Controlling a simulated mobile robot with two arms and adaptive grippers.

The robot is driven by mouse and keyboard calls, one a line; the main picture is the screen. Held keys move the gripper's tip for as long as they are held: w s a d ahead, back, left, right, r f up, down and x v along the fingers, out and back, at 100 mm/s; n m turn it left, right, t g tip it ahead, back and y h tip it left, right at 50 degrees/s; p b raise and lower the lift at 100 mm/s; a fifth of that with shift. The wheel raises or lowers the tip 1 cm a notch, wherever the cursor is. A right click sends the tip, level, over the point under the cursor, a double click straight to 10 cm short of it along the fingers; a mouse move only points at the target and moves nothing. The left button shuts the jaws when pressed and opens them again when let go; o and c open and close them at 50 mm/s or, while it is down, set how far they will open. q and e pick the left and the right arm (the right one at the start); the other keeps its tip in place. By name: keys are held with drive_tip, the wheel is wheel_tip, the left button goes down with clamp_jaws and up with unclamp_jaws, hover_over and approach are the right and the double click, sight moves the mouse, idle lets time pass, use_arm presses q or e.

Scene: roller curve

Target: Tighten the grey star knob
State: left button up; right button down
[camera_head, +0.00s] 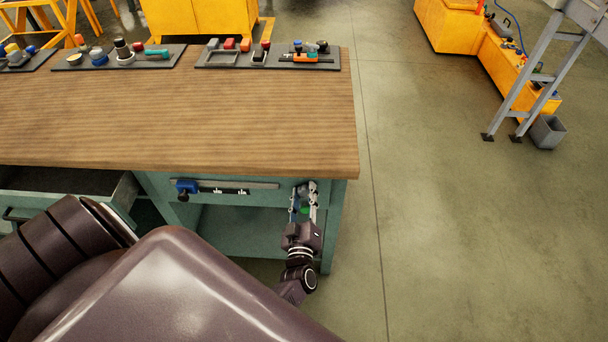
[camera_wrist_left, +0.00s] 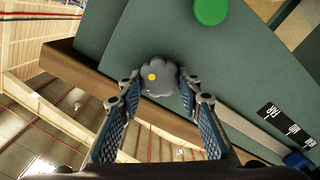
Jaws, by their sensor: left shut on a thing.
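The grey star knob (camera_wrist_left: 156,72), lobed with a yellow dot at its centre, sits on the green-grey front panel of the workbench in the left wrist view. My left gripper (camera_head: 304,194) is at the right end of the bench front in the head view. Its two blue-padded fingers stand on either side of the knob and are shut on it; they also show in the left wrist view (camera_wrist_left: 159,84). In the head view the gripper largely hides the knob. My right gripper is not in view.
A round green button (camera_wrist_left: 211,11) is near the knob. A grey rail (camera_head: 235,185) with black labels runs left to a blue clamp-like part (camera_head: 186,187). The wooden benchtop (camera_head: 180,110) overhangs above, with trays of parts at its back. An open drawer (camera_head: 75,190) is at left.

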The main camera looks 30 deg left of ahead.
use_arm(q)
drive_tip(key=shift+s+d+f, duration=0.2)
drive_tip(key=shift+d+f, duration=0.05)
drive_tip(key=shift+f, duration=0.2)
drive_tip(key=o, duration=0.9)
drive_tip(key=shift+o, duration=1.3)
drive_tip(key=shift+r, duration=0.35)
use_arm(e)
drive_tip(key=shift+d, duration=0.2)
use_arm(q)
drive_tip(key=shift+a, duration=0.15)
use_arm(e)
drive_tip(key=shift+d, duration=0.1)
use_arm(q)
drive_tip(key=shift+w, duration=0.1)
